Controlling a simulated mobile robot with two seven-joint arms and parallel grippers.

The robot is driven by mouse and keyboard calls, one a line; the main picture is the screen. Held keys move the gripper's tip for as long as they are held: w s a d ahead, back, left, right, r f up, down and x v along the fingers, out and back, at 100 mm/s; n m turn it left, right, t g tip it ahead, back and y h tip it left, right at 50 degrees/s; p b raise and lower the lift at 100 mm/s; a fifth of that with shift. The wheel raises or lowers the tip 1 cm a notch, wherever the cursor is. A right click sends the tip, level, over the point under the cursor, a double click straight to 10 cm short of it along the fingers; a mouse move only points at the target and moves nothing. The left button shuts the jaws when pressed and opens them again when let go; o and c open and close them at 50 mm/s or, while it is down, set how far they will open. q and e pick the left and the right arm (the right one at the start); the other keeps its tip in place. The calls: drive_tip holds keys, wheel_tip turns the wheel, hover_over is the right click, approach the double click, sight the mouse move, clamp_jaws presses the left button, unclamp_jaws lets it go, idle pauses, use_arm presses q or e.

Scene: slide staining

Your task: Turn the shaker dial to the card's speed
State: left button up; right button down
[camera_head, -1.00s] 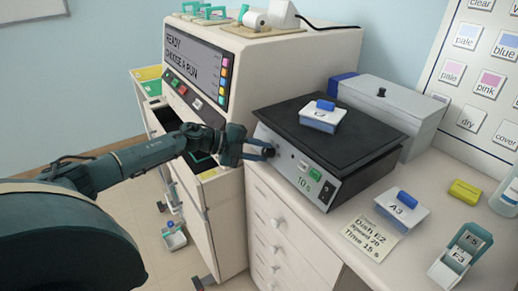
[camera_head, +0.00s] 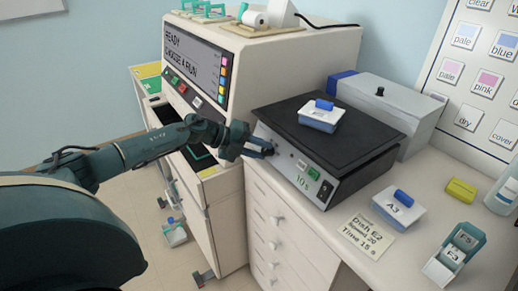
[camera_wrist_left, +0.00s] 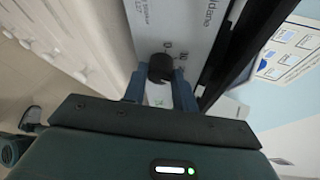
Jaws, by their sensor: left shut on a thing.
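The shaker (camera_head: 340,140) is a low box with a black top plate and a grey front, on the white counter. My left gripper (camera_head: 268,149) is at the left end of that front. In the left wrist view, the fingers (camera_wrist_left: 160,85) are shut on the black dial (camera_wrist_left: 161,67), one on each side. The card (camera_head: 367,236) lies on the counter before the shaker and reads "Dish E2, Speed 20, Time 15 s". My right gripper is not in view.
A lidded dish (camera_head: 320,118) with a blue handle sits on the shaker's plate. Dish A3 (camera_head: 398,210) stands right of the card. A slide holder (camera_head: 453,256) and a yellow block (camera_head: 461,190) are farther right. The stainer machine (camera_head: 270,62) stands behind left.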

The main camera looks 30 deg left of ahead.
use_arm(q)
drive_tip(key=o, duration=1)
drive_tip(key=shift+c, duration=0.2)
drive_tip(key=shift+s+a, duration=0.1)
drive_tip(key=b+v, duration=0.2)
drive_tip(key=v, duration=1.1)
drive_tip(key=shift+b, duration=0.35)
